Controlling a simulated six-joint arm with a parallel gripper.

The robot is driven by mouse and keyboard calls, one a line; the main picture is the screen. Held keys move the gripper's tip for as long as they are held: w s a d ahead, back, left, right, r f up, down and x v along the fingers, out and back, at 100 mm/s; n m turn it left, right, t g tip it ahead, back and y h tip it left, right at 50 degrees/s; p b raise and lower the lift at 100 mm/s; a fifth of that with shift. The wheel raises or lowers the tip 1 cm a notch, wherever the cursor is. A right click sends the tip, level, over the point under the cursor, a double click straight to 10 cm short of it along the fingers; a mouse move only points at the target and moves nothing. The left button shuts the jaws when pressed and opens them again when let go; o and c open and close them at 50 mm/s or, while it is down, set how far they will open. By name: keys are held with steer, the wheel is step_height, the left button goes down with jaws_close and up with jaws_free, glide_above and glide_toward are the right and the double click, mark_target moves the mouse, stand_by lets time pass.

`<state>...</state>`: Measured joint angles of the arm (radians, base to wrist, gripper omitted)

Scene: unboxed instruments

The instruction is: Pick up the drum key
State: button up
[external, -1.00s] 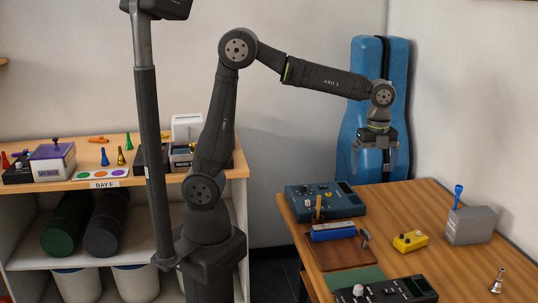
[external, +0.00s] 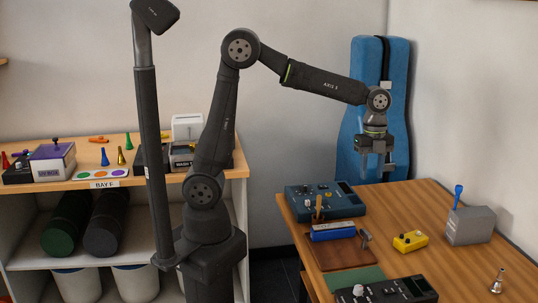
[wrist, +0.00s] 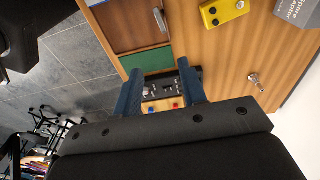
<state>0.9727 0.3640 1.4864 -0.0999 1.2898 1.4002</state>
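A small grey metal T-shaped piece, which looks like the drum key (external: 365,238), stands at the right edge of a brown board on the wooden table. It also shows in the wrist view (wrist: 160,18), near the top. My gripper (external: 376,172) hangs high above the back of the table, in front of the blue case, and points down. In the wrist view, its two fingers (wrist: 161,72) are apart with nothing held between them. The drum key lies beyond the fingertips and well away from them.
A blue harmonica (external: 333,231) and a blue device (external: 325,199) sit close to the drum key. A yellow pedal (external: 410,241), a grey box (external: 470,226) and a silver mouthpiece (external: 498,281) stand to the right. A black panel (external: 390,291) is at the front. Bare wood lies between.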

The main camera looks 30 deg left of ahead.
steer(key=w+a+f+n+g+h, duration=0.1)
steer(key=w+a+f+g+h, duration=0.15)
steer(key=f, duration=0.45)
glide_toward(366, 231)
steer(key=shift+t, duration=0.45)
steer(key=x, duration=0.6)
steer(key=shift+s+d+f, duration=0.15)
steer(key=shift+s+d, duration=0.05)
steer(key=shift+d, duration=0.15)
steer(key=shift+s+a+x, duration=0.1)
steer(key=shift+s+x, duration=0.05)
steer(key=shift+x, duration=1.25)
steer(key=shift+s+a+x, duration=0.1)
steer(key=shift+s+x, duration=0.05)
steer(key=shift+x, duration=1.2)
jaws_close()
